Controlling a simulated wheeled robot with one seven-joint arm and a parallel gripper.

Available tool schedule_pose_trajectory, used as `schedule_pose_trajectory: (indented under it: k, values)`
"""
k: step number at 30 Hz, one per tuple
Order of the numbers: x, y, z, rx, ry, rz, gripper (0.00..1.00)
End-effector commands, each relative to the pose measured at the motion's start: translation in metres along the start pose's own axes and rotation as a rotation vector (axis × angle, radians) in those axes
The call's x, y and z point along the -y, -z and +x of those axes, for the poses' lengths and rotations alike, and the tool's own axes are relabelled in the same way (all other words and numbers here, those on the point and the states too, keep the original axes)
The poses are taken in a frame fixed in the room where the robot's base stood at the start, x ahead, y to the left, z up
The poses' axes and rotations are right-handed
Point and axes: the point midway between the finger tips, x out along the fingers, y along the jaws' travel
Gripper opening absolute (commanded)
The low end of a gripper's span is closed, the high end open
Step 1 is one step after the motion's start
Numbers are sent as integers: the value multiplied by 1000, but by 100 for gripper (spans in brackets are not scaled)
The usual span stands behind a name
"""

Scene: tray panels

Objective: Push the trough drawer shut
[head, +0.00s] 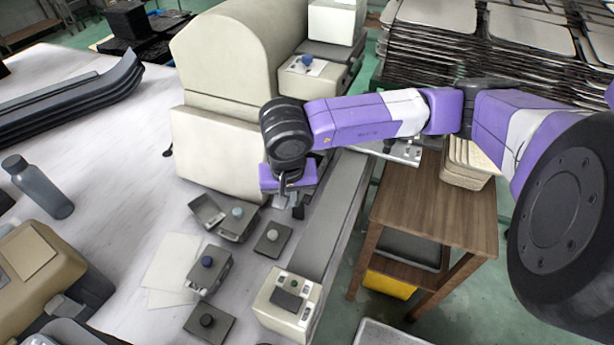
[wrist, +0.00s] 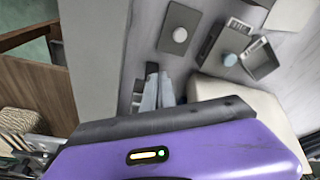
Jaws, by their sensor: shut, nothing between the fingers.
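A grey open-topped trough drawer (head: 208,212) sticks out to the left of a grey box with a pale round knob (head: 238,212) on the white table. In the wrist view the drawer (wrist: 261,60) is pulled out beside the same box (wrist: 218,50), towards the upper right. My gripper (head: 298,208) is above the table, right of the box and apart from it. In the wrist view its fingers (wrist: 157,92) are together and empty, pointing up the picture below a grey plate with a pale knob (wrist: 177,38). The drawer's inner end is hidden in the box.
The large cream machine (head: 220,150) stands close behind the drawer. Knobbed plates (head: 272,239) and a box with a dark blue knob (head: 207,266) stand nearby. A long grey rail (head: 338,215) runs along the table's right edge. Paper sheets (head: 168,265) lie at left.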

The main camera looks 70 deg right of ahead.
Motion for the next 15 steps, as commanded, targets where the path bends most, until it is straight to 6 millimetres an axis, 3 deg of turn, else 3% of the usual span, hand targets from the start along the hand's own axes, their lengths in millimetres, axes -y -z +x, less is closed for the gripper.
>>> schedule_pose_trajectory:
  k: [15]
  values:
    - [-9, 16, 4, -2, 0, 0, 0]
